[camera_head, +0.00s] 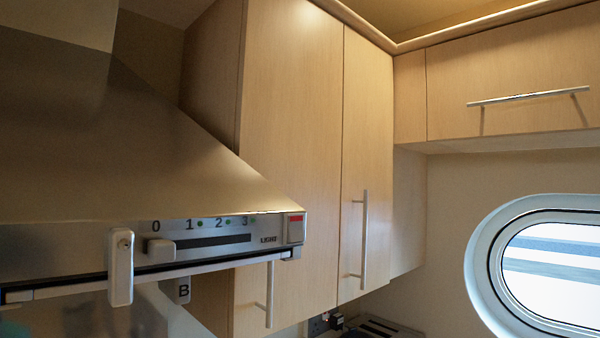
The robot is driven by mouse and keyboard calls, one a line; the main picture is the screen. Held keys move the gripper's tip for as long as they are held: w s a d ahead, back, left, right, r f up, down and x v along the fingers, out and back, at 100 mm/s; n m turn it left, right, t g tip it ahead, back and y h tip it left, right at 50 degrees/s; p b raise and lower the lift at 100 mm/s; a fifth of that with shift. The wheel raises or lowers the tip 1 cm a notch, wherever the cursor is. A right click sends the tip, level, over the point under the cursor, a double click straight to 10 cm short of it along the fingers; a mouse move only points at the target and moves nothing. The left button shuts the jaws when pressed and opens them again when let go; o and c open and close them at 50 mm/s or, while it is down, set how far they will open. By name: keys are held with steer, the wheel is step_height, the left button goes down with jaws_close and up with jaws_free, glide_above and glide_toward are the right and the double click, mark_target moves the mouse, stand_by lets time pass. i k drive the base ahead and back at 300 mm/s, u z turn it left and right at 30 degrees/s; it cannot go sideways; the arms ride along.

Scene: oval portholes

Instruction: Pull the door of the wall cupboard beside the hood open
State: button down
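The wall cupboard beside the hood has pale wood doors, and both look shut. The wider door (295,130) is nearest the hood, with an upright bar handle (270,294) low on it, partly behind the hood's corner. The metal hood (110,165) fills the left, with a slider panel marked 0 to 3 and a red switch. My gripper is not clearly visible in this view.
A pale upright piece (120,267) stands at the hood's front edge. A flap cupboard (520,80) with a horizontal handle (528,97) is at upper right. An oval porthole (482,265) is below it. A dark appliance (378,328) shows at the bottom edge.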

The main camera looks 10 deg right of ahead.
mark_target(288, 129)
steer(key=k, duration=1.25)
steer(key=z, duration=0.35)
steer(key=i, duration=1.6)
steer(key=u, duration=0.45)
